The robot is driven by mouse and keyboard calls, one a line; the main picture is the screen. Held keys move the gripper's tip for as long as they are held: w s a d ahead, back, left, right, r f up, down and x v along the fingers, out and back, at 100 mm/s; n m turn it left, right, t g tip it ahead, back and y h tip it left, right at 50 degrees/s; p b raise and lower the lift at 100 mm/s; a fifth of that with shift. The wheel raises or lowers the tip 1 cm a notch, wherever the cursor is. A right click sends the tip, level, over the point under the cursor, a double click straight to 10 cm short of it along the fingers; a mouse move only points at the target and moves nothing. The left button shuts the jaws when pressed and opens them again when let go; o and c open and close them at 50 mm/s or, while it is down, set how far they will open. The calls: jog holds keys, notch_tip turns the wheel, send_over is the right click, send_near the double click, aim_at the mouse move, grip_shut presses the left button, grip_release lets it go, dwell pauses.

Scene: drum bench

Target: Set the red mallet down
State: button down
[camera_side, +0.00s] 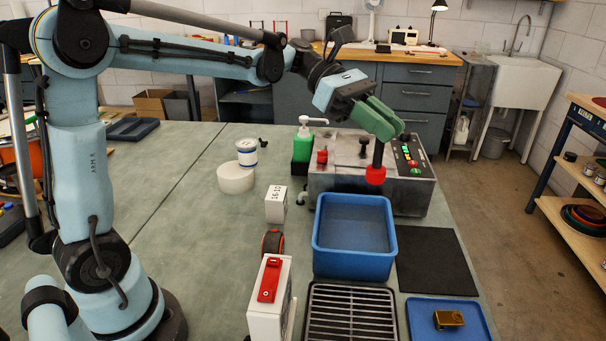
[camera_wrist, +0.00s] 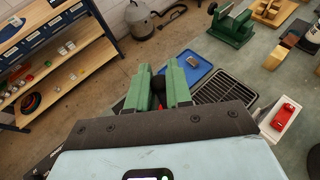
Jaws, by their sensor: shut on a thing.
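The red mallet (camera_side: 376,175) has a round red head and a black handle. It hangs head down from my gripper (camera_side: 388,122), whose green fingers are shut on the handle. The head is in front of the grey machine and above the far side of the blue tub (camera_side: 356,236). In the wrist view the dark handle end (camera_wrist: 159,84) shows between the green fingers of my gripper (camera_wrist: 162,82). A little red shows below it, and most of the head is hidden.
The grey machine (camera_side: 330,195) with a control panel stands behind the blue tub. A black mat (camera_side: 435,262) lies bare to the tub's right. A metal grate (camera_side: 350,318) and a blue tray (camera_side: 462,312) with a brass piece (camera_side: 449,319) lie nearer. A white box (camera_side: 266,308) stands left.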

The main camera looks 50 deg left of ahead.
notch_tip(320, 180, down, 19)
dwell(0.9)
jog(key=shift+f, duration=0.25)
jog(key=c, duration=1)
grip_release()
